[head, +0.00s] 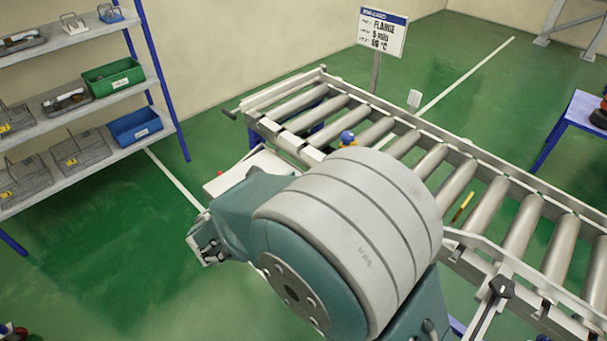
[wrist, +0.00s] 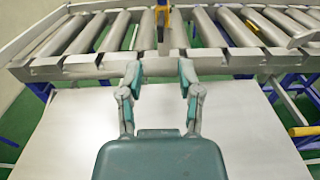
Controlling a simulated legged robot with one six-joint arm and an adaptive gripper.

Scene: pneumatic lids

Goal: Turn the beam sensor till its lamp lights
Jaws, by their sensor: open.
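A small sensor with a blue top and yellow part (head: 347,137), likely the beam sensor, stands at the near side of the roller conveyor, just beyond my arm in the head view. In the wrist view a yellow upright part (wrist: 161,14) shows at the top edge, ahead of my gripper and between its fingers in the picture; its top is cut off. No lit lamp can be made out. My gripper (wrist: 160,78) is open and empty, its fingers apart from the yellow part.
A pale flat panel (wrist: 70,130) lies below my gripper. A sign (head: 382,32) stands behind. Shelves with bins (head: 113,77) are at left.

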